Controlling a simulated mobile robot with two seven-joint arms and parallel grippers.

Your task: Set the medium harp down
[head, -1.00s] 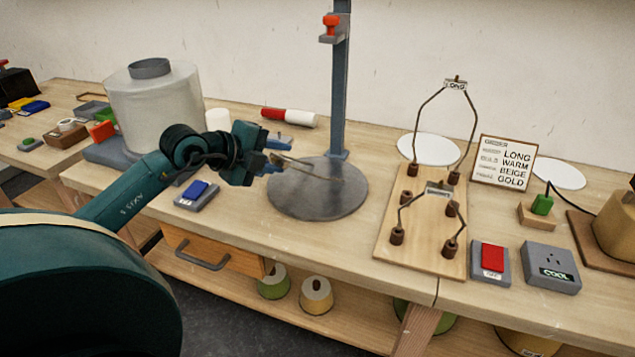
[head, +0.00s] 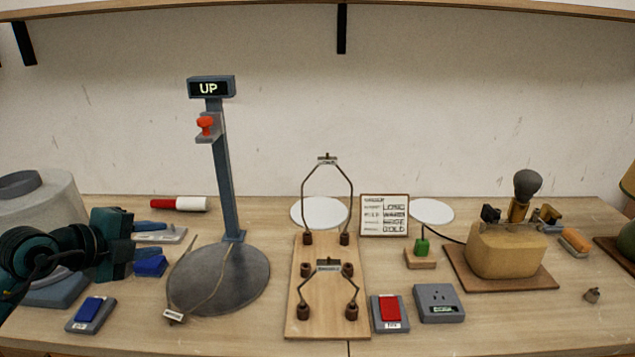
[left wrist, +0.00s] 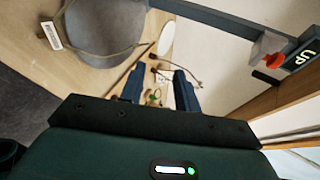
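A bent wire harp (head: 181,272) with a small white tag lies on the round grey base (head: 245,280) of the post, its tagged end at the base's front left rim. The tag is too small to read. The harp also shows in the left wrist view (left wrist: 100,53), apart from my fingers. My left gripper (head: 158,246) is left of the harp, its blue fingers spread with no harp between them. It is open in the left wrist view (left wrist: 157,90) too. Two other harps, a tall one (head: 304,190) and a short one (head: 350,281), stand on the wooden board (head: 325,323). My right gripper is out of view.
The post (head: 225,180) carries a red knob (head: 206,125) and an "UP" display (head: 210,88). A blue switch (head: 88,311) is at the front left, a red switch (head: 390,310) and grey socket box (head: 439,303) right of the board. A large pale roll (head: 45,210) stands at left.

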